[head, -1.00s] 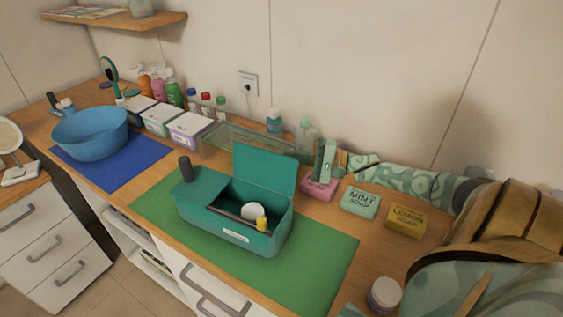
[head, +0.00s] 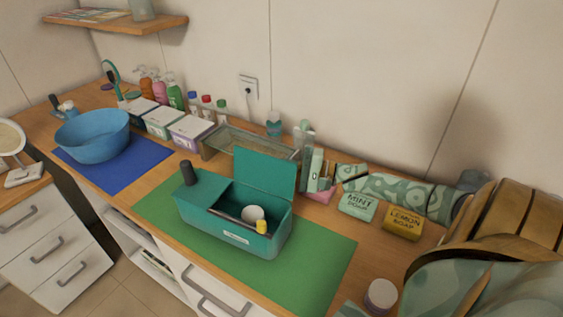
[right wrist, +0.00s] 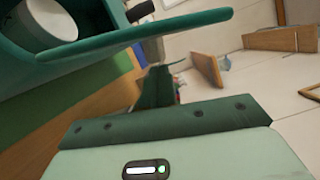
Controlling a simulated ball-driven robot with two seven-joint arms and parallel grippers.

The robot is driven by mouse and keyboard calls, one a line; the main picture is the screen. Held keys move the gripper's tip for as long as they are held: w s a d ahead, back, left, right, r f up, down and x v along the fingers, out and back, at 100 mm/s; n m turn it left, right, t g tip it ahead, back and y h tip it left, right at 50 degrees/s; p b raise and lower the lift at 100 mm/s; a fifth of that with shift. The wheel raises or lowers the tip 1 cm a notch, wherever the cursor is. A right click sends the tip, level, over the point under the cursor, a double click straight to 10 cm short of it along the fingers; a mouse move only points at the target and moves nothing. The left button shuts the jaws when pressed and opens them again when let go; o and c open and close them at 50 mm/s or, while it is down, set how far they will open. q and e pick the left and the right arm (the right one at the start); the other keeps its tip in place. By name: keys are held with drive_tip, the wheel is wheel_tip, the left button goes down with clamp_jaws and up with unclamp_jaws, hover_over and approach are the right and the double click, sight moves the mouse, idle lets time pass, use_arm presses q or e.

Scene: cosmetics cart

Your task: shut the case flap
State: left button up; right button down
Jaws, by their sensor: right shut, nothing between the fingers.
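The teal case (head: 235,232) stands on the green mat with its flap (head: 265,173) raised roughly upright at the back of the open compartment. A white round jar (head: 253,213) and a yellow-capped item (head: 262,227) sit inside it. My right gripper (head: 316,172) is shut and empty, just right of the flap's right edge; I cannot tell whether it touches. In the right wrist view the flap (right wrist: 160,34) crosses the upper part as a thin slab, with the fingers (right wrist: 157,88) below it and the white jar (right wrist: 45,22) beyond. My left gripper is out of view.
A pink soap box (head: 319,197) lies under the right gripper, with mint soap (head: 358,206) and lemon soap (head: 402,222) to its right. A glass tray (head: 235,140) lies behind the case. The green mat's (head: 305,270) front right is clear.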

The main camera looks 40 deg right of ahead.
drive_tip(key=shift+a+r+p, duration=0.15)
drive_tip(key=shift+r+p, duration=0.1)
drive_tip(key=shift+p, duration=0.05)
drive_tip(key=shift+n, duration=0.3)
